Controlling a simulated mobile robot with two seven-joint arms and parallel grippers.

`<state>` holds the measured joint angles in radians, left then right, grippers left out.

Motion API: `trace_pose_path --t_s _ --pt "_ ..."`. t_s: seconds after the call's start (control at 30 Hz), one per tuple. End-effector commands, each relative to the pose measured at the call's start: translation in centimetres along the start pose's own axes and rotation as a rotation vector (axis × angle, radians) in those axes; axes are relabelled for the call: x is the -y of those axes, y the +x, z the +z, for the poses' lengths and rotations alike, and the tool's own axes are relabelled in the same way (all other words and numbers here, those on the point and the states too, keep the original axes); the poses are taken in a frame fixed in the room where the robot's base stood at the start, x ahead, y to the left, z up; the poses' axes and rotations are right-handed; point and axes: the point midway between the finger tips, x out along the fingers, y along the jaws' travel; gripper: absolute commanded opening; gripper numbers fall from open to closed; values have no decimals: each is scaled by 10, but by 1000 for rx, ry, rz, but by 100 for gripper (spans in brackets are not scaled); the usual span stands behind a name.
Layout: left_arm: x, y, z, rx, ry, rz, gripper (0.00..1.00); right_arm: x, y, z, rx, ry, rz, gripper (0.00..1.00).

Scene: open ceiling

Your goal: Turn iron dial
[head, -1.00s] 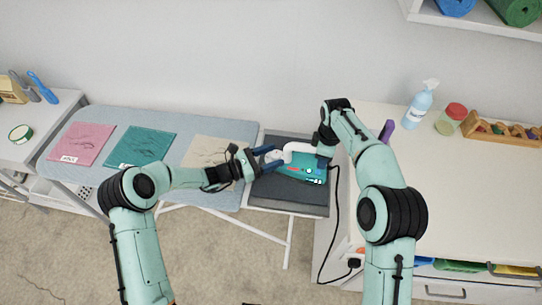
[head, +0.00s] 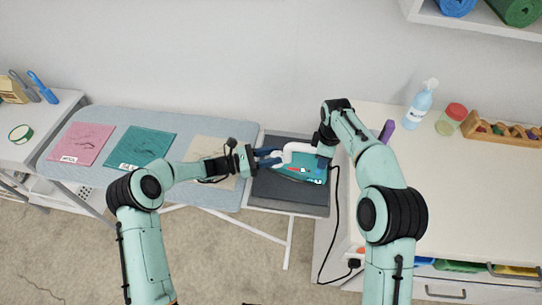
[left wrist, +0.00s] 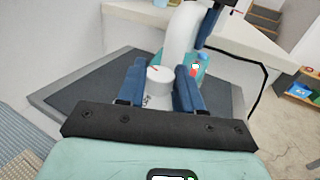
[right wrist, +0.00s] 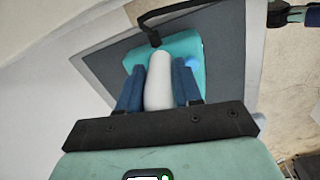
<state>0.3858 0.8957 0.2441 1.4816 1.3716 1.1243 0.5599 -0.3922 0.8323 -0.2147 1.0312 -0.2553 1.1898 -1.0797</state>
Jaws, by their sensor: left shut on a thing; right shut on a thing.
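The teal iron (head: 305,170) with a white handle (head: 298,148) lies on the dark pad (head: 285,195) at the right end of the ironing board. My right gripper (head: 322,150) is shut on the handle; the right wrist view shows the white handle (right wrist: 158,80) between its blue fingers. My left gripper (head: 270,158) is at the iron's left end. In the left wrist view its blue fingers are on either side of the white round dial (left wrist: 160,78), which has a red mark on top. The left gripper is shut on the dial.
A black cord (head: 335,220) runs from the iron down to a plug. Pink (head: 80,143), teal (head: 140,147) and beige (head: 213,152) cloths lie on the board. A spray bottle (head: 419,106) and a red-lidded jar (head: 451,119) stand on the right counter.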

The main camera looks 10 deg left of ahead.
Motion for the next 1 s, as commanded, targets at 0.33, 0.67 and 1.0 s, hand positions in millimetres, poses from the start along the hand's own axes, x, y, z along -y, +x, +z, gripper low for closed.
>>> trace_pose_path --t_s 0.33,0.67,1.0 --pt "-5 2 1 5 4 -258 5 -1 -1 0 0 1 3 0" --pt "-8 4 2 10 4 -415 5 -1 0 0 0 0 2 0" --pt "-7 3 3 5 1 -492 5 0 0 0 1 -1 0 0"
